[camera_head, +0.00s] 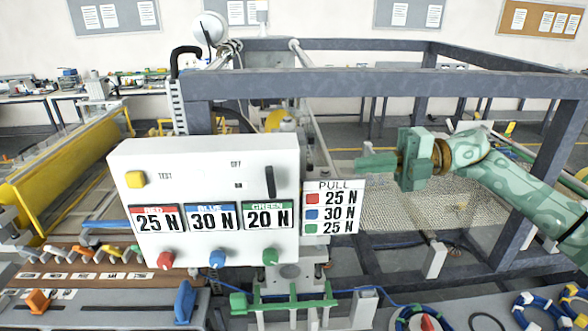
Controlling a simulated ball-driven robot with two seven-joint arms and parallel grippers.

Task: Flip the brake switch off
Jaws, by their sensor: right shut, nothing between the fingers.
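A white control box (205,165) stands in the middle left of the view. A black switch lever (269,181) stands upright near its right edge. A small "OFF" label is to the left of the lever's upper part, with a smaller marking below it that I cannot read. My right gripper (362,163) is green, shut and empty, pointing left from the right side. It is right of the box and the lever, apart from both in the picture. My left gripper is not in view.
The box carries a yellow button (135,179), three number displays and red, blue and green knobs (270,257). A "PULL" card (332,208) stands beside its right edge. A grey frame (400,83) and wire mesh (450,213) lie behind. Coiled cables (543,308) are at the lower right.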

